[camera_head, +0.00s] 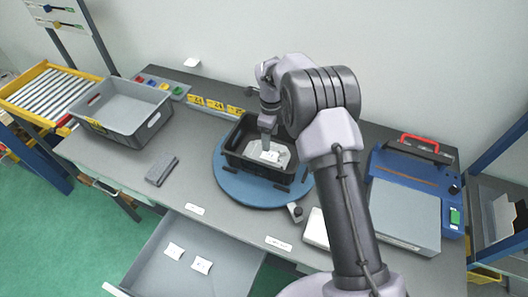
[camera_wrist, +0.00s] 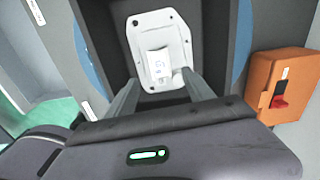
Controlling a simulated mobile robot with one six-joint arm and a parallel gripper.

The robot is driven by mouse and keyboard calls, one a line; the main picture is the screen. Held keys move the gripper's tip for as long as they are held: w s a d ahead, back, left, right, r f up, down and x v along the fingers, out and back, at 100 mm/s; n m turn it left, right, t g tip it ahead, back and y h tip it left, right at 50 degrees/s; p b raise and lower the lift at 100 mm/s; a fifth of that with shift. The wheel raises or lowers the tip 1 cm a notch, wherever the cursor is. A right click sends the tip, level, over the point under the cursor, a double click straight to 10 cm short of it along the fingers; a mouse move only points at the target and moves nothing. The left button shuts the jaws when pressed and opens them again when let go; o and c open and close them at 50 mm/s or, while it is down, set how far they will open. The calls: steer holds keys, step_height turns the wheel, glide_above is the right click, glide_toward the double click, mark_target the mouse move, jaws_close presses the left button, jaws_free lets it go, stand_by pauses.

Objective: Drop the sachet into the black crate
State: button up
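The black crate (camera_head: 236,160) stands on a round blue turntable (camera_head: 228,183) in the middle of the bench. A pale grey casting (camera_head: 284,160) lies inside the crate, and it also shows in the wrist view (camera_wrist: 178,38). A small white sachet (camera_head: 270,156) lies on the casting; in the wrist view the sachet (camera_wrist: 158,64) shows with printed marks. My gripper (camera_head: 267,148) points down into the crate. In the wrist view its fingers (camera_wrist: 161,78) are spread apart, with the sachet seen between and beyond them, clear of both.
A grey bin (camera_head: 115,125) and a dark grey block (camera_head: 161,170) are at the left. A blue machine (camera_head: 400,175) stands at the right. An orange box (camera_wrist: 284,72) shows in the wrist view.

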step_height(320, 180, up, 18)
steer(key=p, duration=0.2)
steer(key=shift+f+p, duration=0.25)
steer(key=shift+p, duration=0.1)
steer(key=s+d+r+n+t+y+b, duration=0.1)
steer(key=s+d+r+n+b, duration=0.3)
steer(key=s, duration=0.4)
steer(key=s+d+r+n+t+b, duration=0.1)
steer(key=s+d+n+t+b, duration=0.1)
steer(key=s+n+b, duration=0.45)
steer(key=s+f+n+t+b, duration=0.1)
steer(key=s+f+n+b, duration=0.1)
steer(key=s, duration=0.5)
steer(key=s+d+f+n+t+b, duration=0.1)
steer(key=s+f+n+b, duration=0.1)
steer(key=s+f, duration=0.3)
steer(key=s+d+f+n+y+b, duration=0.1)
steer(key=s+f+n+b, duration=0.2)
steer(key=s, duration=0.5)
steer(key=shift+s+d+f+t, duration=0.2)
steer(key=shift+s+t, duration=0.1)
steer(key=shift+t, duration=0.1)
